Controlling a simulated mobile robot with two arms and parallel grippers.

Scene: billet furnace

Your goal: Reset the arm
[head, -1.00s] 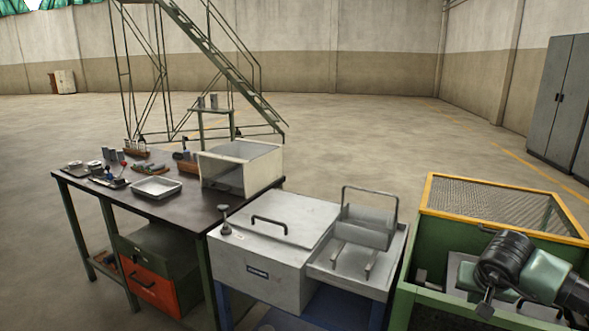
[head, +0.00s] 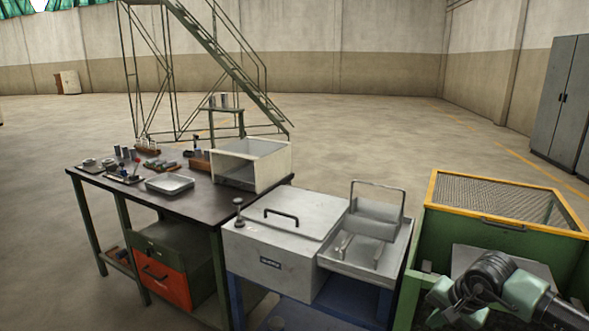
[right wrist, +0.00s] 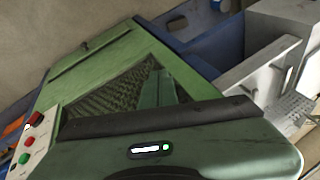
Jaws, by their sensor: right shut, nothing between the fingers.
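My right arm comes in from the lower right of the head view, over the green machine (head: 412,290) with the yellow-framed mesh lid (head: 500,204). My right gripper (head: 440,302) is at the arm's far end, low over the machine's front part. It is shut and empty. In the right wrist view, a green gripper body with a small lit panel fills the bottom. My left gripper is not in view.
Left of the machine stands a grey lidded box (head: 280,235) beside a metal tray (head: 345,268) holding a handled carrier (head: 377,215). A dark workbench (head: 135,190) bears an open white box (head: 230,170) and a shallow tray (head: 169,184).

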